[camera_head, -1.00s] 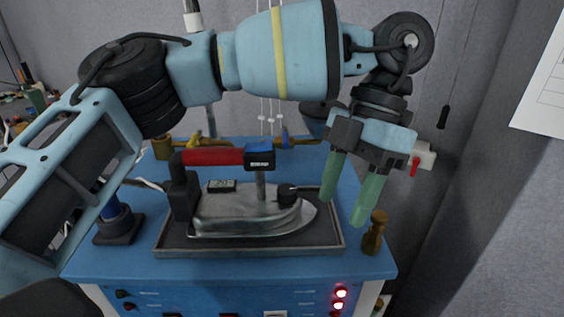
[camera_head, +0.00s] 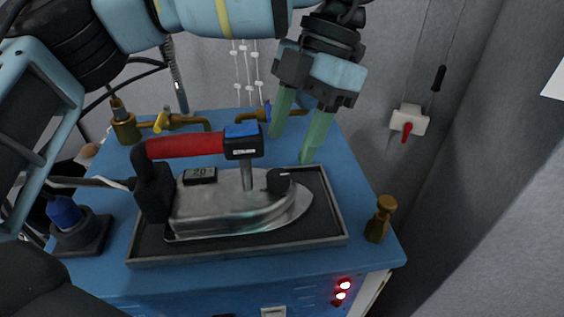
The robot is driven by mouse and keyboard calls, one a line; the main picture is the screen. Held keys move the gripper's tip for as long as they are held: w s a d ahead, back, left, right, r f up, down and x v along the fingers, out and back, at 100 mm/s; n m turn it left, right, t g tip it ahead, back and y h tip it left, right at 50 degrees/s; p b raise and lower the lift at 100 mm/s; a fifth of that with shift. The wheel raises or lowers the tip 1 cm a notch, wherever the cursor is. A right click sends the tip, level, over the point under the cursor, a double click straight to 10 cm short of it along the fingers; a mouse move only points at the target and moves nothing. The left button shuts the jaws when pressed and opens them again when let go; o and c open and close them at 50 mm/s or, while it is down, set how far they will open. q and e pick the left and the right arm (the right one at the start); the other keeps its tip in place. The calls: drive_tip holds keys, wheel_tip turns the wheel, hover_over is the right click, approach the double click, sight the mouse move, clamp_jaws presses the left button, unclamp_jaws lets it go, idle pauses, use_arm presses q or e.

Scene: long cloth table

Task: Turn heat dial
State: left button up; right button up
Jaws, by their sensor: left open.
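A metal iron (camera_head: 225,212) with a red handle (camera_head: 185,144) sits in a dark, grey-rimmed tray (camera_head: 338,226) on a blue bench. A small black dial (camera_head: 278,181) stands on top of the iron near its pointed right end. A small display (camera_head: 199,175) reading about 20 is on the iron near the handle's base. My left gripper (camera_head: 292,149) is open with green fingers pointing down. Its fingers are behind and above the dial, near the tray's back edge, apart from the dial and holding nothing. My right gripper is not in view.
A brass-coloured knob (camera_head: 379,219) stands at the bench's right edge. A blue knob on a black base (camera_head: 73,225) is at the left. Brass taps (camera_head: 180,123) line the back. Red lights (camera_head: 343,290) glow on the front panel.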

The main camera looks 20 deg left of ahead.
sight(277, 175)
use_arm(q)
drive_tip(key=shift+b+x, duration=0.4)
drive_tip(key=shift+x, duration=2.35)
drive_tip(key=shift+a, duration=0.1)
drive_tip(key=c, duration=1)
